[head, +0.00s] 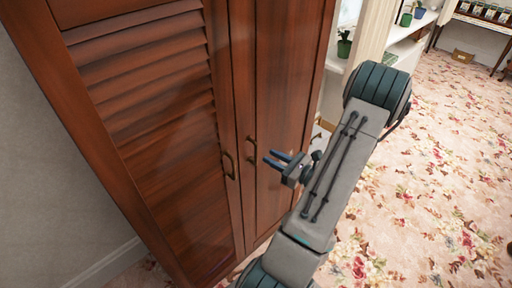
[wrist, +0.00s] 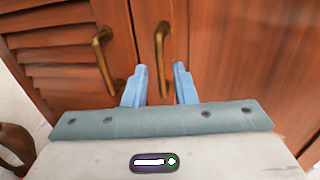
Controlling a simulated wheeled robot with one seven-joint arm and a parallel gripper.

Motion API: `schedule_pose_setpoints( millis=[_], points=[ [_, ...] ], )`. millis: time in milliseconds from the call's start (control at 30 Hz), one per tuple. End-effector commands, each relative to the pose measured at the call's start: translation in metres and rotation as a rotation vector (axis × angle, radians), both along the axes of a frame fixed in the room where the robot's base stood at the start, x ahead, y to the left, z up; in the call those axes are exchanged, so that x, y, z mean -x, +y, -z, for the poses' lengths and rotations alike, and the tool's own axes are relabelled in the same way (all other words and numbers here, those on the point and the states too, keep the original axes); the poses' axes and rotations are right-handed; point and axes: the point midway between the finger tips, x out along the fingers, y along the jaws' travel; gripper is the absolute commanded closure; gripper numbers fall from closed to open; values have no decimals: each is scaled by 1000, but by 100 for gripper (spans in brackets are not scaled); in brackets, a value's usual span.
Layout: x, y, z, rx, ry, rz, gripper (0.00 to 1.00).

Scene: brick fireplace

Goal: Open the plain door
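The wooden cabinet has a plain door (head: 284,95) on the right and a slatted door (head: 150,110) on the left. Both look shut. The plain door, also in the wrist view (wrist: 235,45), carries a curved brass handle (head: 250,149) near its left edge. My gripper (head: 270,158) is open and empty, just right of this handle in the head view and seemingly short of it. In the wrist view, the plain door's handle (wrist: 160,45) lines up with the gap between my blue fingers (wrist: 160,68). I cannot tell the exact depth between them.
The slatted door's brass handle (head: 228,164) is close by on the left. A white shelf (head: 405,50) with potted plants stands behind the cabinet's right side. A grey wall (head: 50,170) is at left. Flowered carpet (head: 430,190) lies open at right.

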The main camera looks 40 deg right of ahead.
Motion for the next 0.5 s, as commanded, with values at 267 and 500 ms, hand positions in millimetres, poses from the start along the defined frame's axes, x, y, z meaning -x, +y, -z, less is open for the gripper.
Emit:
schedule_pose_setpoints(
  millis=[267,500],
  points=[
    [-50,15,-2,0,0,-3,75],
    [-66,19,-1,0,0,-2,75]
  ],
)
